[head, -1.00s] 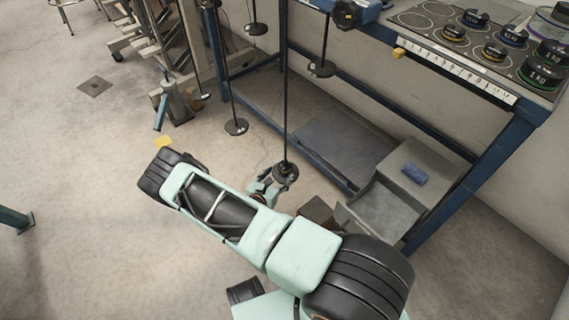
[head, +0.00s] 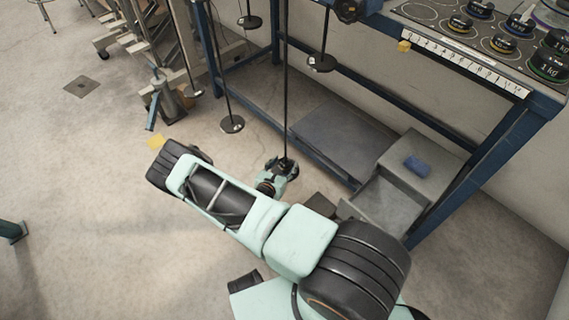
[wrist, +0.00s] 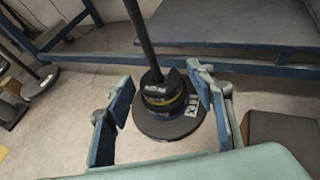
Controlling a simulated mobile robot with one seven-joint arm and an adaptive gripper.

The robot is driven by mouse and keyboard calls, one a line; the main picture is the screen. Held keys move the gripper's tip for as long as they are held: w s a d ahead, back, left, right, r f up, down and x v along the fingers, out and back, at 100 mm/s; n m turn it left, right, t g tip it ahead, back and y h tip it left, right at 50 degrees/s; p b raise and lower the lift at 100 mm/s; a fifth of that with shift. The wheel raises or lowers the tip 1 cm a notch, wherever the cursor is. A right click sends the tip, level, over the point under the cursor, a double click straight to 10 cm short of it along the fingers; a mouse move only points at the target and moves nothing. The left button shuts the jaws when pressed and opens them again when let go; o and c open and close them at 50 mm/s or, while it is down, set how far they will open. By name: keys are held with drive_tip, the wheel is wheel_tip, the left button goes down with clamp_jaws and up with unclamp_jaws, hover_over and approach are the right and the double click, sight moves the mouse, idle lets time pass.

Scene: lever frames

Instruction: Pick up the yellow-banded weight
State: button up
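A black weight with a yellow band (wrist: 170,104) sits in a small stack around a thin dark rod (wrist: 143,40), above a wide round base plate (wrist: 168,127) with a white label. My gripper (wrist: 162,112) is open in the wrist view, with one blue-padded finger on each side of the stack. Visible gaps separate the pads from the weight. In the head view my gripper (head: 279,172) is at the rod's lower end, and its fingers and the stack are hard to make out there.
Other hanging rods end in discs (head: 231,124) to the left. A blue-framed bench (head: 493,143) carries more banded weights (head: 503,44) on top. A grey step-like box (head: 425,160) with a blue block (head: 417,163) stands right of my gripper. Open floor lies left.

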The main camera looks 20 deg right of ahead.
sight(282, 166)
drive_tip(key=c, duration=1)
drive_tip(key=shift+o, duration=0.2)
drive_tip(key=shift+r, duration=0.1)
drive_tip(key=shift+w+r+p, duration=0.1)
drive_tip(key=shift+r+p, duration=0.25)
drive_tip(key=shift+r, duration=0.15)
drive_tip(key=r+p, duration=0.1)
drive_tip(key=r, duration=0.1)
drive_tip(key=shift+a+r+p, duration=0.35)
drive_tip(key=shift+r+p, duration=0.05)
drive_tip(key=s+a+p, duration=0.1)
drive_tip(key=s+a, duration=0.2)
drive_tip(key=a, duration=0.5)
drive_tip(key=s+a+p, duration=0.1)
drive_tip(key=s+a, duration=0.3)
drive_tip(key=a, duration=0.4)
drive_tip(key=shift+p, duration=0.3)
